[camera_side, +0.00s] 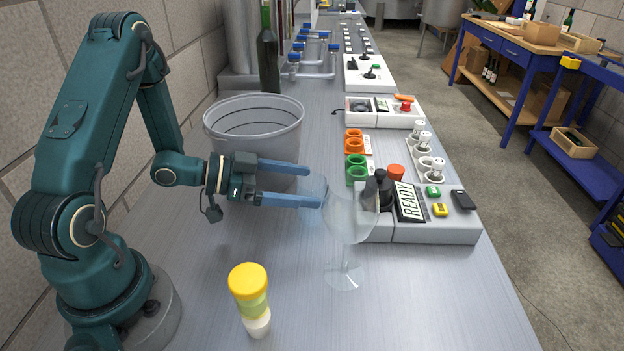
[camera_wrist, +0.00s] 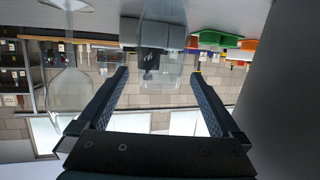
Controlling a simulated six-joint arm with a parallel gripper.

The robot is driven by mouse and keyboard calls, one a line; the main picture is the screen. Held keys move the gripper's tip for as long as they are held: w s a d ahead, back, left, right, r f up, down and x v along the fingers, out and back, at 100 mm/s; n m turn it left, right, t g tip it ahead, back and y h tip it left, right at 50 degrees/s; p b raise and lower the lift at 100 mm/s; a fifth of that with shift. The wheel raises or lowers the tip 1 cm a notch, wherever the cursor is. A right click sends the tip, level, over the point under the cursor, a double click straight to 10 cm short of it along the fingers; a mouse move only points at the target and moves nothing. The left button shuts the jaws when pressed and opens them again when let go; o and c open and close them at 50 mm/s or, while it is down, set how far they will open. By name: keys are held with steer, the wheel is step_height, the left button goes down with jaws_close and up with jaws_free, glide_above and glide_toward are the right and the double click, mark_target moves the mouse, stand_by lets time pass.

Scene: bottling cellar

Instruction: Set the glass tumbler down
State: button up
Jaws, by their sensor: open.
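The glass tumbler (camera_side: 312,189) is clear and faint, at the tips of my gripper's blue fingers in the side view. My gripper (camera_side: 314,185) is open, its two fingers apart and level, low over the bench. In the wrist view, which is upside down, the tumbler (camera_wrist: 160,62) shows ahead of and between the open fingertips (camera_wrist: 160,73). It looks upright; its lower edge is hard to make out, so I cannot tell for certain whether it touches the bench.
A stemmed wine glass (camera_side: 346,222) stands just right of the tumbler. A grey bucket (camera_side: 254,116) is behind my gripper, with a dark bottle (camera_side: 268,62) beyond. A yellow-topped container (camera_side: 250,298) stands in front. A control panel (camera_side: 437,232) is at right. Bare bench (camera_side: 215,270) lies at front left.

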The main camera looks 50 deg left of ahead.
steer(key=shift+s+a+r, duration=0.1)
steer(key=shift+r, duration=0.1)
steer(key=v, duration=0.7)
steer(key=shift+s, duration=0.15)
